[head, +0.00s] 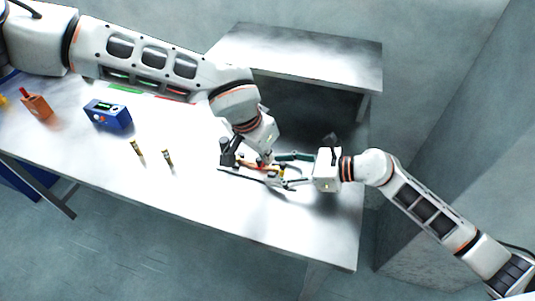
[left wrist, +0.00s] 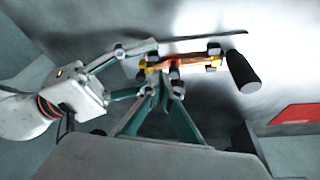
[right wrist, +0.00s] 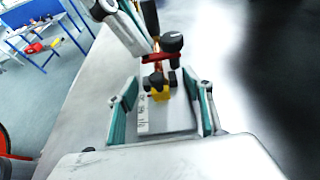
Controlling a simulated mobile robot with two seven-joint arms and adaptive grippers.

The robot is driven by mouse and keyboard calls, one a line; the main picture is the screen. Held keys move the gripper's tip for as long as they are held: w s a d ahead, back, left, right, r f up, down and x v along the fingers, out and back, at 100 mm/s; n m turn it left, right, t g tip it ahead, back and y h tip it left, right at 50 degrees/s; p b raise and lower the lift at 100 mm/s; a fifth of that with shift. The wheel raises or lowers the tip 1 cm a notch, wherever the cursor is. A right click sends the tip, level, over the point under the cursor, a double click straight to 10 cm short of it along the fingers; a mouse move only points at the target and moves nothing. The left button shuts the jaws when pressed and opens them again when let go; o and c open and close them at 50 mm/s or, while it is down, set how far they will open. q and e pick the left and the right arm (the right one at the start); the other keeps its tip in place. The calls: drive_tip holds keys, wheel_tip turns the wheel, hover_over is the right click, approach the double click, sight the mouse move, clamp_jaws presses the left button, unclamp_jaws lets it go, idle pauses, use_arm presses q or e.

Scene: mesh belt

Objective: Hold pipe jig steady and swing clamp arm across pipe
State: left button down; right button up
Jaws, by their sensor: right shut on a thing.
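A black cylinder (left wrist: 242,72) stands at one end. My right gripper (head: 289,171) is shut on the jig's base plate, a finger on each side. My left gripper (left wrist: 164,88) is above the jig, its fingertips close together beside the red clamp part. Whether they touch it or hold anything is unclear. My left wrist hides part of the jig in the head view.
To the left on the table (head: 215,205) are a blue box (head: 108,114), an orange object (head: 37,106) and two small dark-and-yellow pieces (head: 167,158). A second metal table (head: 310,55) stands behind. The table's front middle is clear.

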use_arm(q)
drive_tip(key=shift+w+a+f, duration=0.1)
drive_tip(key=shift+w+a, duration=0.1)
drive_tip(key=shift+a, duration=0.3)
use_arm(e)
drive_tip(key=shift+d, duration=0.2)
use_arm(q)
drive_tip(key=shift+d, duration=0.1)
drive_tip(key=d, duration=0.1)
drive_tip(key=s+d, duration=0.1)
drive_tip(key=d+r, duration=0.1)
drive_tip(key=d, duration=0.1)
drive_tip(key=shift+s, duration=0.3)
drive_tip(key=w+v, duration=0.2)
drive_tip(key=v, duration=0.7)
drive_tip(key=shift+w+a, duration=0.25)
drive_tip(key=shift+w, duration=0.2)
use_arm(e)
drive_tip(key=shift+a, duration=0.2)
use_arm(q)
drive_tip(key=shift+r, duration=0.1)
use_arm(e)
drive_tip(key=o, duration=1.3)
